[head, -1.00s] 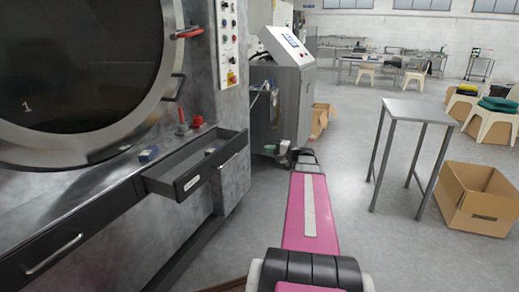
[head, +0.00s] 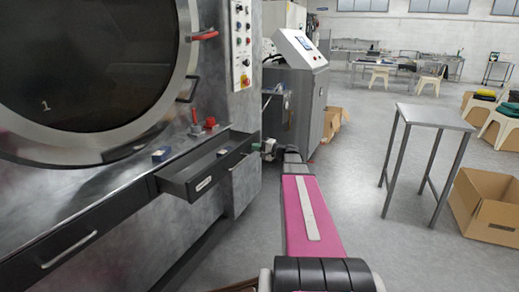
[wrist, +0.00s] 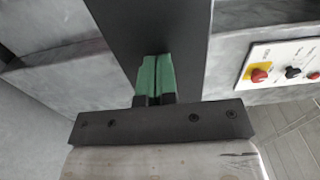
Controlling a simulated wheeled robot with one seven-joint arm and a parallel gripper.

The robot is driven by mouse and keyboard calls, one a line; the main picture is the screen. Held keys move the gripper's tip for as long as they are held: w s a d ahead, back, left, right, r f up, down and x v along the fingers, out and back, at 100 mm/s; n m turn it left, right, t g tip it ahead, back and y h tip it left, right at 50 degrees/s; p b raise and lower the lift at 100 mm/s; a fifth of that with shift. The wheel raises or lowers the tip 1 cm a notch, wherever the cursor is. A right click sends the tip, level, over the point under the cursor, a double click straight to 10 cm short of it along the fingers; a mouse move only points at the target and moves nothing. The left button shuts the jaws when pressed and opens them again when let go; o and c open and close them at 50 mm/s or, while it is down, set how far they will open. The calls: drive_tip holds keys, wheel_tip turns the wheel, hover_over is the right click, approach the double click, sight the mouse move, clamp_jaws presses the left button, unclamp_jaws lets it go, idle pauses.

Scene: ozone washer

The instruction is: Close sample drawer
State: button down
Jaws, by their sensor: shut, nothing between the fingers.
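The washer's round door (head: 95,65) is above the ledge. A grey cabinet (head: 300,90) stands behind my arm. A metal table (head: 433,114) and a cardboard box (head: 492,222) stand on the right.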

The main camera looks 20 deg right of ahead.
drive_tip(key=shift+w+a, duration=0.1)
approach(220, 139)
drive_tip(key=x, duration=0.5)
drive_tip(key=shift+w, duration=0.25)
drive_tip(key=shift+w+a, duration=0.1)
drive_tip(key=shift+w, duration=0.05)
idle(0.4)
